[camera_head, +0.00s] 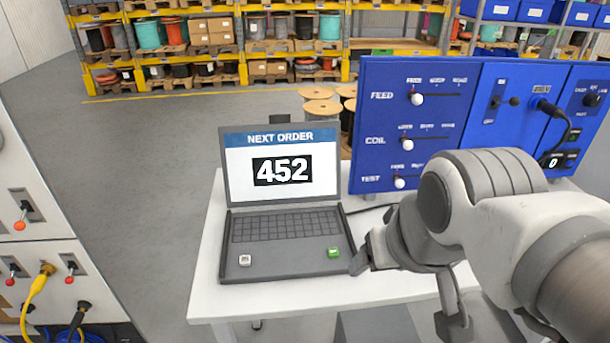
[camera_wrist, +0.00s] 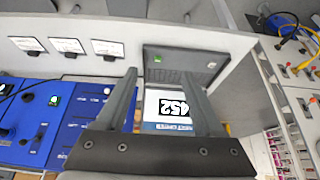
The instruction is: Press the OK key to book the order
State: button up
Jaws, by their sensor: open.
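The open laptop (camera_head: 283,220) stands on the white table, its screen reading NEXT ORDER and 452. A green key (camera_head: 333,252) is at the front right of its keyboard deck, with a mark too small to read. A white key (camera_head: 245,260) is at the front left. The upside-down wrist view shows the green key (camera_wrist: 157,58) between my finger ends, and the laptop screen (camera_wrist: 168,108) beyond. My gripper (camera_wrist: 158,68) is open and empty. In the head view it is just right of the laptop's front right corner; contact with the key cannot be seen.
A blue panel (camera_head: 470,110) with FEED, COIL and TEST sliders stands behind my arm at the right. The white table (camera_head: 215,298) is bare left of and in front of the laptop. A grey cabinet (camera_head: 40,262) with cables is at the left. Shelves fill the back.

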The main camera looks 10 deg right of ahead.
grip_shut()
dwell(1.4)
